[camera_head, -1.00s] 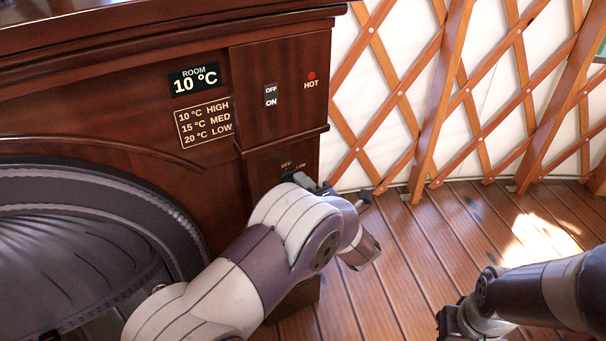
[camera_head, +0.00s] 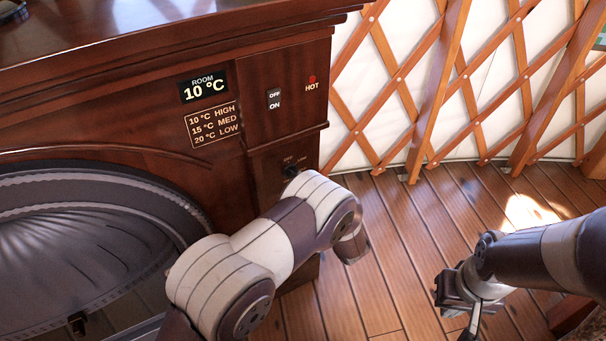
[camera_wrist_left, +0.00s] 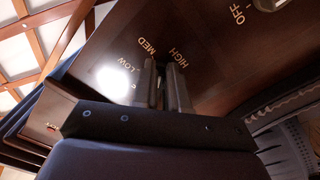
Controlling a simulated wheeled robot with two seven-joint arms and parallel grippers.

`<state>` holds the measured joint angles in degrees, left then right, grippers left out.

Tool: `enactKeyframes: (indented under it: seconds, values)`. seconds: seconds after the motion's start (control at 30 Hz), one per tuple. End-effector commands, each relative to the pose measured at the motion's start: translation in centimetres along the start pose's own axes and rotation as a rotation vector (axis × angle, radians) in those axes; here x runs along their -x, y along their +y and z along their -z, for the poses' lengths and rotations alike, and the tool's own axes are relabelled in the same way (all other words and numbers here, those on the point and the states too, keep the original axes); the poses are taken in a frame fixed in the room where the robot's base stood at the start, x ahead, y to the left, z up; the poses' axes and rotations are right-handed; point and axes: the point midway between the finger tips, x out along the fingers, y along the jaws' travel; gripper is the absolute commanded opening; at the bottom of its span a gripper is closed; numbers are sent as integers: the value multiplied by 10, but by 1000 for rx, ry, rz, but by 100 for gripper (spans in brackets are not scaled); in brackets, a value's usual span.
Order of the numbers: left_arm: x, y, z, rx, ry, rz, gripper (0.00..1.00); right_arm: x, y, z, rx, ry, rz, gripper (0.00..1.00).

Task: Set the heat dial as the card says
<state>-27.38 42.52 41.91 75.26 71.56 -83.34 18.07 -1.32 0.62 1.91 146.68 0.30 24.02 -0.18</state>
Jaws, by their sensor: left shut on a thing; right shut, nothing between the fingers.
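The card (camera_head: 213,124) on the dark wood panel reads 10 °C HIGH, 15 °C MED, 20 °C LOW. The room display (camera_head: 204,86) above it reads 10 °C. In the left wrist view, LOW, MED and HIGH surround my left gripper (camera_wrist_left: 165,88), whose fingers are shut on the dial at the panel. The fingers hide the dial and its pointer. My right gripper (camera_head: 464,298) is shut and empty, above the floor at right.
An OFF/ON switch (camera_head: 274,99) and a red HOT light (camera_head: 312,80) sit higher on the panel. A large dark rounded hearth front (camera_head: 90,250) is at left. The lattice wall (camera_head: 440,90) stands behind. Plank floor (camera_head: 390,240) is clear between the arms.

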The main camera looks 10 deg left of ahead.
Motion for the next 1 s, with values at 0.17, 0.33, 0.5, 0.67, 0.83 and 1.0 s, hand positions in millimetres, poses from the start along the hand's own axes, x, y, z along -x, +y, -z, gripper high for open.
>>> enactKeyframes:
  seconds: [0.17, 0.33, 0.5, 0.67, 0.83, 1.0]
  values:
    - [1, -4, 2, -171, -4, 3, 0, 17, 0, 2, 0, 0, 0, 0]
    - [1, -7, 2, -324, -4, 2, 0, 27, 0, 3, 0, 0, 0, 0]
    - [1, -9, 3, -454, -3, 2, 0, 35, 0, 4, 0, 0, 0, 0]
    - [1, -11, 3, -550, -3, 1, 0, 41, 0, 5, 0, 0, 0, 0]
    - [0, -12, 3, -619, -3, 1, 0, 44, 0, 5, 0, 0, 0, 0]
    - [0, -13, 3, -656, -4, 1, 0, 46, 0, 6, 0, 0, 0, 0]
